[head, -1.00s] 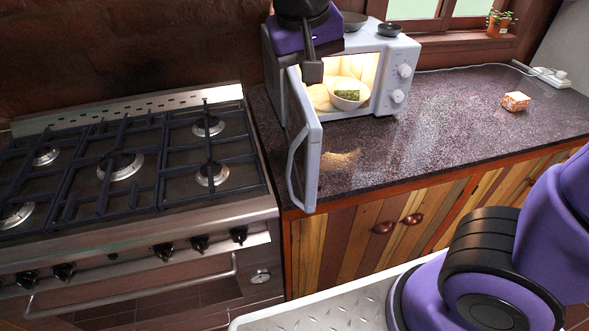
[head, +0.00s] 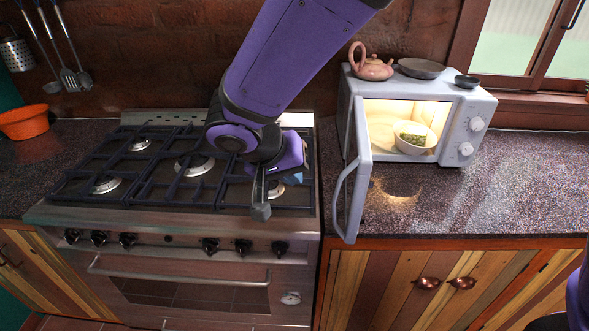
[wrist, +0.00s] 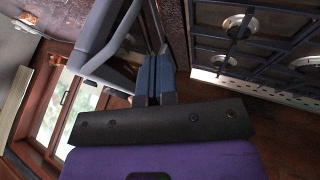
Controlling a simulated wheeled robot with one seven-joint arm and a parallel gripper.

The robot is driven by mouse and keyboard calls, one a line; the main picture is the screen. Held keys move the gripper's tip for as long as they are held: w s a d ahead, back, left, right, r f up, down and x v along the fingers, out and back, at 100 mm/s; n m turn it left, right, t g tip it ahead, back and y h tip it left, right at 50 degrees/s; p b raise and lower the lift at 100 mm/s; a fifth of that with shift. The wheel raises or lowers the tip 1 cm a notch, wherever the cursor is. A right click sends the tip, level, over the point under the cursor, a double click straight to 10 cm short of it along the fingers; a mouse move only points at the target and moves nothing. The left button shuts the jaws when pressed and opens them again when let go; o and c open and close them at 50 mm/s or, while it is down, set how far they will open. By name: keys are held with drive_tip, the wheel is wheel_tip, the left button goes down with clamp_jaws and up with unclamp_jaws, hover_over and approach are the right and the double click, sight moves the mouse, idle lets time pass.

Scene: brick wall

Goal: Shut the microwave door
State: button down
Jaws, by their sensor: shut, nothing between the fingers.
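The white microwave (head: 467,118) stands on the counter with its cavity lit. Its door (head: 357,172) is wide open, swung out toward me on the left side, with the curved handle (head: 340,200) on its left face. A white bowl (head: 412,146) with a green item sits inside. My gripper (head: 261,211) is shut and empty, above the front right of the stove, left of the door and apart from it. In the wrist view, my gripper's fingers (wrist: 156,72) are together, and the microwave handle (wrist: 108,48) shows left of them.
The gas stove (head: 140,185) lies under my arm, with raised grates. A pink teapot (head: 371,66), a dark plate (head: 420,68) and a small dark bowl (head: 466,81) stand on the microwave. The counter (head: 520,200) right of the microwave is clear.

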drive_tip(key=w+d+f, duration=0.2)
drive_tip(key=d+f, duration=0.3)
drive_tip(key=d, duration=0.1)
drive_tip(key=shift+w+d+f, duration=0.35)
drive_tip(key=shift+f, duration=0.05)
